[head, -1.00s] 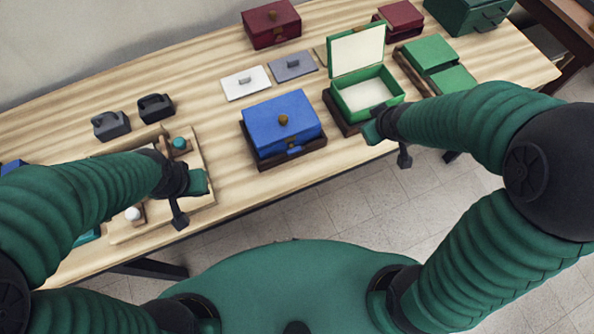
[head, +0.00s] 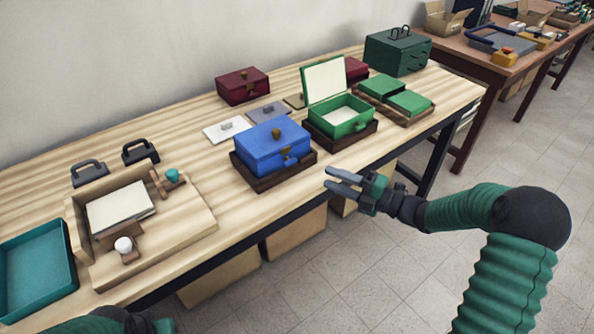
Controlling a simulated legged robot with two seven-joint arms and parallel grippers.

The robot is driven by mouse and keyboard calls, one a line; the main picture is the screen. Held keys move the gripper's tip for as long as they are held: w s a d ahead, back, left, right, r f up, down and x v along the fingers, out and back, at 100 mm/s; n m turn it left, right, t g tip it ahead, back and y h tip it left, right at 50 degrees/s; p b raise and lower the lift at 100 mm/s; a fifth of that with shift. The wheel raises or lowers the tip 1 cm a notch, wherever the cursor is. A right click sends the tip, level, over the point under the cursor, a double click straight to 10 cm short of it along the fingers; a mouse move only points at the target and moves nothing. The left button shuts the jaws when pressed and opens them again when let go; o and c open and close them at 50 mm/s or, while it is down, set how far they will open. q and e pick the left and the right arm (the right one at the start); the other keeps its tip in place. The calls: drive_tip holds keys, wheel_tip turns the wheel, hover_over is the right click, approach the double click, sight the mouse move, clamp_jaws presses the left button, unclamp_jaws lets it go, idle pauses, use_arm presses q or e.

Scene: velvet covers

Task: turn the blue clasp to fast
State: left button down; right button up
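The blue box (head: 271,147) sits with its lid shut on a dark wooden base (head: 258,183) near the table's front edge. Its blue clasp (head: 291,161) is on the front face, below a brown knob (head: 276,135) on the lid. The clasp is too small to tell how it is turned. My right gripper (head: 335,180) is open and empty, with two grey fingers pointing left. It is in front of the table edge, right of the blue box and apart from it. Only a green part of my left gripper (head: 163,326) shows at the bottom edge; its fingers are hidden.
An open green box (head: 342,120) stands right of the blue box. A wooden tray (head: 185,228) with a white pad (head: 120,208) and a teal tray (head: 38,268) lie to the left. Grey and white plates (head: 226,130) lie behind. Bare wood lies left of the blue box.

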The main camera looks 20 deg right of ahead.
sight(293, 164)
drive_tip(key=x, duration=0.7)
drive_tip(key=b+x, duration=0.1)
drive_tip(key=x, duration=0.2)
drive_tip(key=shift+a+r, duration=0.1)
drive_tip(key=shift+a, duration=0.35)
drive_tip(key=shift+w+a, duration=0.1)
drive_tip(key=shift+w, duration=0.3)
drive_tip(key=shift+a, duration=0.2)
drive_tip(key=c, duration=0.3)
clamp_jaws()
